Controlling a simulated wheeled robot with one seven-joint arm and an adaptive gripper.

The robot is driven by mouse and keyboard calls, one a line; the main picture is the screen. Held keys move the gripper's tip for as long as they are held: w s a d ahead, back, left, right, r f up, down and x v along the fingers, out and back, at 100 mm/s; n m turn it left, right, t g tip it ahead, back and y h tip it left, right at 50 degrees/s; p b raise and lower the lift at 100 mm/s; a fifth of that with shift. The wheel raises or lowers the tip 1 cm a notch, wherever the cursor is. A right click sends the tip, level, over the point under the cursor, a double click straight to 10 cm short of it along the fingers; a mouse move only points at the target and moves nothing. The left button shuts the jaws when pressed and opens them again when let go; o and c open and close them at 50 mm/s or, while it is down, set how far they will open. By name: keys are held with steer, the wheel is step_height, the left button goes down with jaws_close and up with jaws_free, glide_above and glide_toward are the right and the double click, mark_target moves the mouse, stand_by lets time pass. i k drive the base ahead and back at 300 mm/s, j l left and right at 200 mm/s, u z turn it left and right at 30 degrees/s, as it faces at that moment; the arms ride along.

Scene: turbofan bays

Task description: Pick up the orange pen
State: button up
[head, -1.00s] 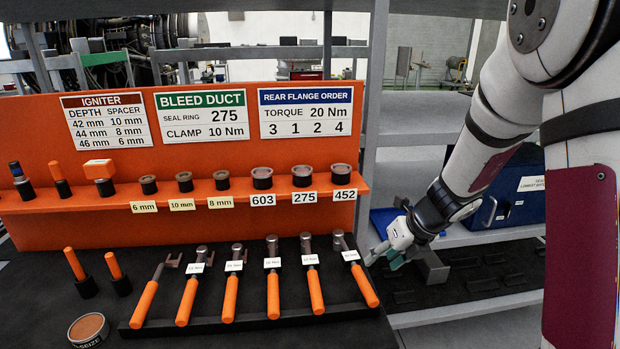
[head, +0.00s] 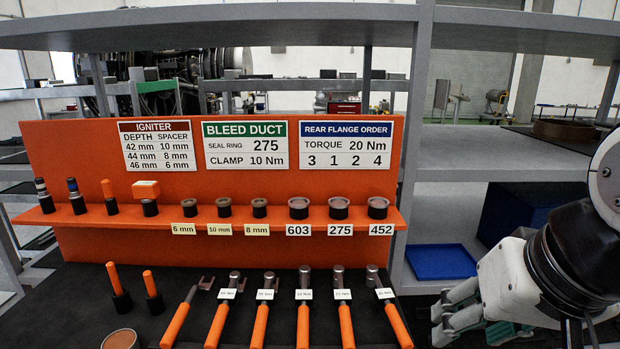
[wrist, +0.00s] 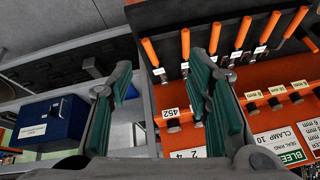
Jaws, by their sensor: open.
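Several slim orange items could be the pen, and I cannot tell which. Two more orange sticks, a left one (head: 114,279) and a right one (head: 150,284), stand in black holders on the dark bench below. My gripper (head: 452,312) is open and empty, right of the bench and well away from all of them. In the wrist view my gripper (wrist: 160,88) shows green pads spread apart; none of the sticks is visible between them.
Orange-handled torque tools (head: 303,325) lie in a rack on the bench front. Rings on the orange shelf (head: 230,222) have number labels. A round tin (head: 121,339) is at front left. Grey shelving (head: 415,150) with a blue tray (head: 440,262) stands at right.

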mark_target(150, 284)
steer(key=u, duration=1.25)
steer(key=i+j, duration=0.2)
steer(key=j, duration=0.15)
steer(key=i+j+z, duration=0.1)
steer(key=i+j, duration=0.3)
steer(key=j, duration=0.25)
steer(key=i+j+z, duration=0.1)
steer(key=j, duration=0.25)
steer(key=i+j+z, duration=0.1)
steer(key=i+j, duration=0.35)
steer(key=j, duration=0.25)
steer(key=i+j+z, duration=0.1)
steer(key=j, duration=0.3)
steer(key=i, duration=0.05)
